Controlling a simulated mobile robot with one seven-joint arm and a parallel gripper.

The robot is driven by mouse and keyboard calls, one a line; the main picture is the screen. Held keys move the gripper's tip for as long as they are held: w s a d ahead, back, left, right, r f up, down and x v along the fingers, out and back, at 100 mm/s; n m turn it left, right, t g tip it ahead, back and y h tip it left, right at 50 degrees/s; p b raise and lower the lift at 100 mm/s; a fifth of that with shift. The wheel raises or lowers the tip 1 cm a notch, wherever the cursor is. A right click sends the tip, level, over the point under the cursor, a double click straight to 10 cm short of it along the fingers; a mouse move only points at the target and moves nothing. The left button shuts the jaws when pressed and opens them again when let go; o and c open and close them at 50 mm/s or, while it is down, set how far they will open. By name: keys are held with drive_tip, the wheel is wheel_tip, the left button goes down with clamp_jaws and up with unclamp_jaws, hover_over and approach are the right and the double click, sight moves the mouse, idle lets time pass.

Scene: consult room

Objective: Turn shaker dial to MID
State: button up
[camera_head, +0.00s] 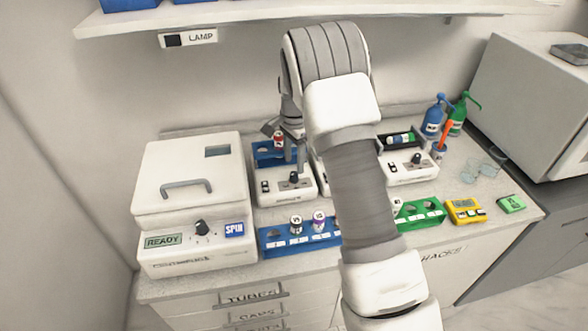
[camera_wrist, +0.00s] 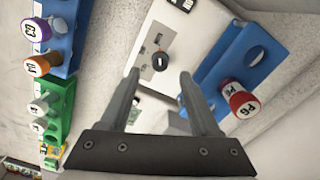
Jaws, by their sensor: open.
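A white shaker unit (camera_head: 272,200) stands right of the centrifuge, with a black dial (camera_head: 294,177) and a switch (camera_head: 265,186) on its front panel. A blue rack (camera_head: 262,158) on it holds a red-capped tube (camera_head: 279,141). My gripper (camera_head: 288,150) is open and empty above this unit. In the wrist view, my gripper (camera_wrist: 160,75) has its fingers apart, with the dial (camera_wrist: 160,62) seen between and beyond the tips. The red-capped tube (camera_wrist: 240,100), marked P6, is right of the fingers. The dial's setting marks are too small to read.
The centrifuge (camera_head: 190,190), with READY and SPIN labels, is at left. A blue rack (camera_head: 270,247) with tubes and a green rack (camera_head: 425,222) line the front. Another unit with a dial (camera_head: 415,160) stands right; my arm hides the middle. Bottles (camera_head: 433,118) stand behind.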

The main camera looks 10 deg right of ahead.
sight(294, 173)
drive_tip(key=shift+f, duration=2.25)
clamp_jaws()
